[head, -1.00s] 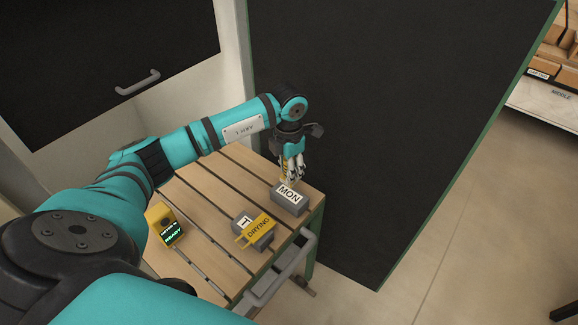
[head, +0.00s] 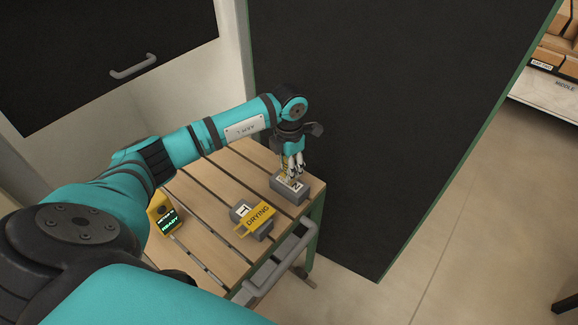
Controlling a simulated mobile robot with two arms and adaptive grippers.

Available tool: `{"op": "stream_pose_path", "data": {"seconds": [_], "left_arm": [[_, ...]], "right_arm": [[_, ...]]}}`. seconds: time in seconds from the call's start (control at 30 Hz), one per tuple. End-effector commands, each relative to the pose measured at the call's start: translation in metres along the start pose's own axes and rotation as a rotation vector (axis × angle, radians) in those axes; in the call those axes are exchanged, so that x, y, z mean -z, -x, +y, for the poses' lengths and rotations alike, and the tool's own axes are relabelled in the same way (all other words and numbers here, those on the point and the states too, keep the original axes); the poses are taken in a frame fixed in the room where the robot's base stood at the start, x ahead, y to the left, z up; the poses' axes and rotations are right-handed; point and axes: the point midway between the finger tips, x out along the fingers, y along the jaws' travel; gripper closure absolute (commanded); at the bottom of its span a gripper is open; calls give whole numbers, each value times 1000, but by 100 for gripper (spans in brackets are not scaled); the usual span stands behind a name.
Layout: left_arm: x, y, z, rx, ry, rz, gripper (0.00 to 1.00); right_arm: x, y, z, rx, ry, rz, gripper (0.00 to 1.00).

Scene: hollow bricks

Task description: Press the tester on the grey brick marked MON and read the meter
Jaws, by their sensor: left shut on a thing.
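The grey brick marked MON (head: 298,193) sits at the far right corner of a slatted cart top. My left gripper (head: 292,172) is directly over it, pointing down and shut on a small yellow thing, apparently the tester (head: 285,172). The fingers and tester cover part of the white label, so only some letters show. Whether the tester's tip touches the brick I cannot tell. The yellow meter (head: 157,212) stands at the cart's left side; its lit screen (head: 170,221) reads READY in green, with a smaller line above too small to read. My right gripper is not in view.
A second grey brick (head: 262,232), with a white label and a yellow DRYING tag (head: 257,216) across it, lies nearer the cart's grey handle (head: 283,262). A large dark panel (head: 380,140) stands close behind the cart. Open floor (head: 480,230) lies to the right.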

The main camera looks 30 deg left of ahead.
Motion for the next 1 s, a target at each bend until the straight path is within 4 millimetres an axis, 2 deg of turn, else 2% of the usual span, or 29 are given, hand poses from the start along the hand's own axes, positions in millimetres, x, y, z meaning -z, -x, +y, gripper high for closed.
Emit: {"op": "stream_pose_path", "data": {"seconds": [1.0], "left_arm": [[0, -7, 0, 0, 0, -1, 97]], "right_arm": [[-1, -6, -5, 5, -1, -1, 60]]}}
